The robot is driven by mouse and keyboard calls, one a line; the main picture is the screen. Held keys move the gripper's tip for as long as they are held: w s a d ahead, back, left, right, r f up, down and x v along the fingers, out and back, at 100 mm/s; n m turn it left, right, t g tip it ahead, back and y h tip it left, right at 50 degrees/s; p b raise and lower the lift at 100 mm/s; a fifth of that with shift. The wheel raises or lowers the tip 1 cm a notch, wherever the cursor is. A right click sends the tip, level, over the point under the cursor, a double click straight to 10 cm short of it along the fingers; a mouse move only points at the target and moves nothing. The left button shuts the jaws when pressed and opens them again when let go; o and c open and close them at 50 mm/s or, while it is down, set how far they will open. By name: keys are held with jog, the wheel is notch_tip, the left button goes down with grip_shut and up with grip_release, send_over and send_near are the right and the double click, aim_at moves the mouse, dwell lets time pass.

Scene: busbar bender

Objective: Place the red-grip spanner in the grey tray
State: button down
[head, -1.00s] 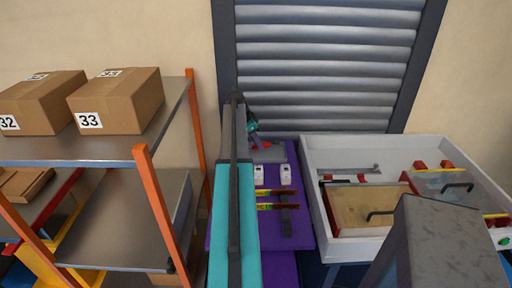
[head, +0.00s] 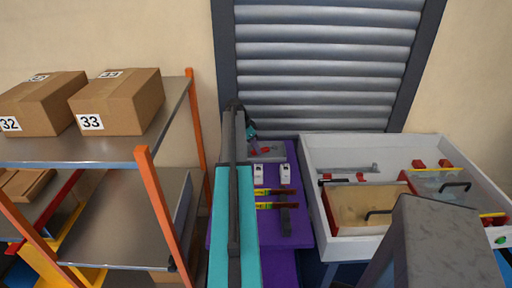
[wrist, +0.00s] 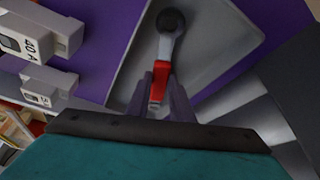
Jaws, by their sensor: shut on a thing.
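The red-grip spanner (wrist: 161,68) is between the fingers of my gripper (wrist: 161,92) in the wrist view. The fingers are shut on its red grip, and its grey shaft and dark round head point away from me. The grey tray (wrist: 218,48) lies beneath and around the spanner in the wrist view. I cannot tell whether the spanner touches its floor. In the head view the tray (head: 276,157) is at the far end of the purple surface, with the red grip (head: 268,150) above it. My arm partly hides the gripper there.
Two white breaker-like blocks (wrist: 38,35) stand beside the tray on the purple surface (head: 302,222). Yellow-and-red strips (head: 276,205) lie nearer. A white-walled bender box (head: 312,180) is at the right. A shelf with cartons (head: 118,100) is at the left. A shutter closes the back.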

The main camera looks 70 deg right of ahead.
jog(key=shift+f, duration=0.15)
jog(key=c, duration=1.6)
grip_release()
jog(key=shift+o, duration=0.2)
jog(key=shift+r, duration=0.2)
jog(key=b+v, duration=0.2)
jog(key=v, duration=1)
